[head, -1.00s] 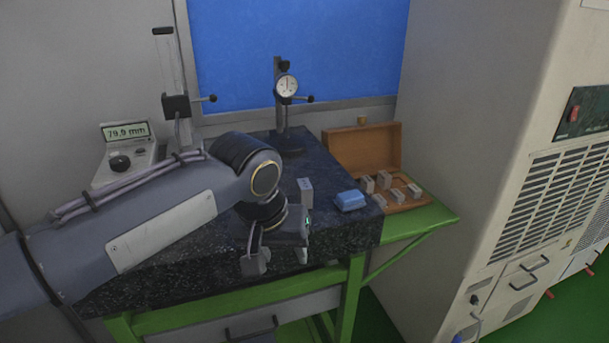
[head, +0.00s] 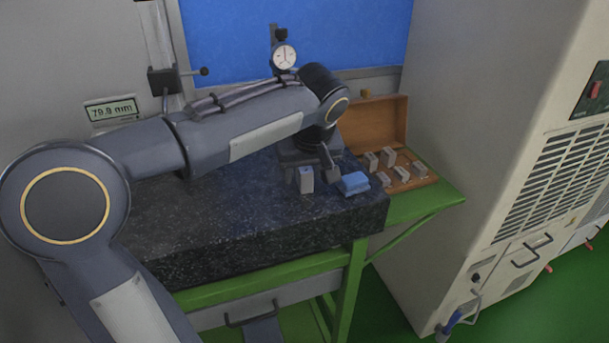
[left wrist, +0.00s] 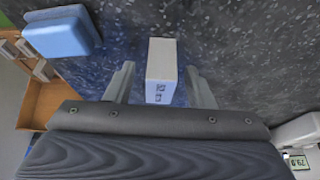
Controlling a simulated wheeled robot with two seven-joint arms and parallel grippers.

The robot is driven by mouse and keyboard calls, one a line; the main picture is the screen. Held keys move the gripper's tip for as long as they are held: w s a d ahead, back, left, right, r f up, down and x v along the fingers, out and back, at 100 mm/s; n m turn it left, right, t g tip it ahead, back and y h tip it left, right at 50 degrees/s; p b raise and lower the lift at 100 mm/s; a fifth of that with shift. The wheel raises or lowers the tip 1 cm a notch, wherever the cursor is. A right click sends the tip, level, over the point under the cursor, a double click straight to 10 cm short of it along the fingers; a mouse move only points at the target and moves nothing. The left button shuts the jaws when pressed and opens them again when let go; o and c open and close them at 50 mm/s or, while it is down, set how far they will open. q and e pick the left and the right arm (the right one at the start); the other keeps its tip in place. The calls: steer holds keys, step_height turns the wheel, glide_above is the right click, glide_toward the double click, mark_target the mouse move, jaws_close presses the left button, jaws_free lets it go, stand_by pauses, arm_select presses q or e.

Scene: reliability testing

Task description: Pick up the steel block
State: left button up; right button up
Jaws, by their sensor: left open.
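The steel block (head: 306,181) is a small grey block standing on the dark granite plate (head: 240,215), left of a blue folded cloth. In the left wrist view the block (left wrist: 161,62) shows a pale face and a small marking, and lies between my two fingers. My left gripper (head: 309,168) is open, its fingers on either side of the block. My right gripper is not in view.
The blue cloth (head: 352,183) lies close to the block. An open wooden case (head: 412,184) with several small blocks stands on the right. A dial gauge (head: 284,56) on a stand rises behind my arm. The front of the plate is clear.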

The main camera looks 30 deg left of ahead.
arm_select(q)
steer(key=shift+f, duration=0.15)
jaws_close()
stand_by(0.4)
